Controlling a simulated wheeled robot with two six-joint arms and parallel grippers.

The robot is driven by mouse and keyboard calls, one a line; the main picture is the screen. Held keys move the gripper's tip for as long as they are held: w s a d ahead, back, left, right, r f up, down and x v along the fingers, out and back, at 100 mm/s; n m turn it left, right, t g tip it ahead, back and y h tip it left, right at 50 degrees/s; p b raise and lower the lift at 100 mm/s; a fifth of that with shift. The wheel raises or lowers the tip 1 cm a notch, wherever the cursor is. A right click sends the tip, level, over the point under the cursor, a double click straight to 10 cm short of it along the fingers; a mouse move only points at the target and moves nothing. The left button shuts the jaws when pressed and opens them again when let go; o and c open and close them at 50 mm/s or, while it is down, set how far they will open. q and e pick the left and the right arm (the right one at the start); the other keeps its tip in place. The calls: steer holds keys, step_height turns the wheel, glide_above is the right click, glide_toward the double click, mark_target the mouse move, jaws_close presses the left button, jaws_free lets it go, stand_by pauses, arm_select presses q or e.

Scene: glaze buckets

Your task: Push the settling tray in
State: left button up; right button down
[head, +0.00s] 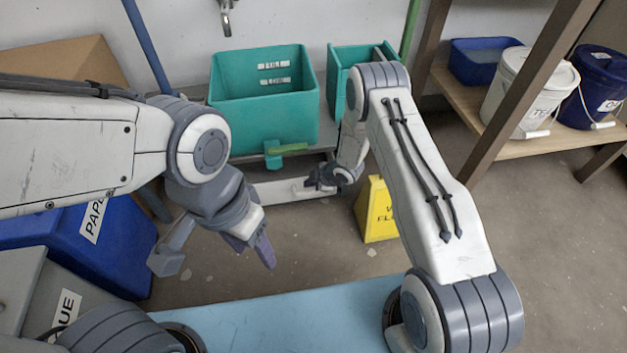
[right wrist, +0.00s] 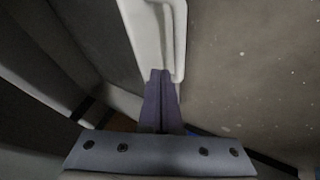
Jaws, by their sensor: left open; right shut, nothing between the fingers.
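The settling tray looks to be the long white shallow tray (head: 275,194) low under the teal tubs, close to the floor. In the right wrist view its white rim and recess (right wrist: 146,30) run up from the fingertips. My right gripper (head: 318,182) is shut and empty at the tray's right part in the head view. In the right wrist view the closed purple fingers (right wrist: 161,76) overlap the tray's near end; I cannot tell whether they touch it. My left gripper (head: 252,250) is open and empty, in front of the tray and apart from it.
A large teal tub (head: 264,120) and a smaller one (head: 338,95) stand above the tray. A yellow floor sign (head: 377,212) stands close right of my right gripper. A blue bin (head: 85,245) is at left. A wooden shelf (head: 520,148) holds buckets at right. Open floor lies between.

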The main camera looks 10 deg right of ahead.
steer(key=s+f+p+v, duration=0.1)
steer(key=s+p+v, duration=0.1)
steer(key=p+v, duration=0.4)
steer(key=shift+v, duration=2.75)
steer(key=shift+s, duration=0.15)
steer(key=s+a+r+m+g+h+p, duration=0.1)
steer(key=s+a+r+m+h, duration=0.15)
steer(key=r, duration=0.85)
steer(key=s+a+r+m+g+h+p, duration=0.1)
steer(key=s+a+r+m+p, duration=0.15)
steer(key=r, duration=0.95)
steer(key=s+a+r+m+g+p, duration=0.1)
steer(key=s+r+m, duration=0.1)
steer(key=s+r, duration=0.45)
steer(key=s+a+r+m+g, duration=0.1)
steer(key=s+r, duration=0.3)
steer(key=s, duration=0.6)
steer(key=s+a+r+m+g+p, duration=0.1)
steer(key=s+a+r+m, duration=0.1)
steer(key=s+r, duration=0.45)
step_height(320, 180, up, 37)
steer(key=s+p, duration=0.2)
steer(key=p, duration=3.6)
steer(key=shift+d+f+g, duration=0.2)
steer(key=shift+g, duration=0.1)
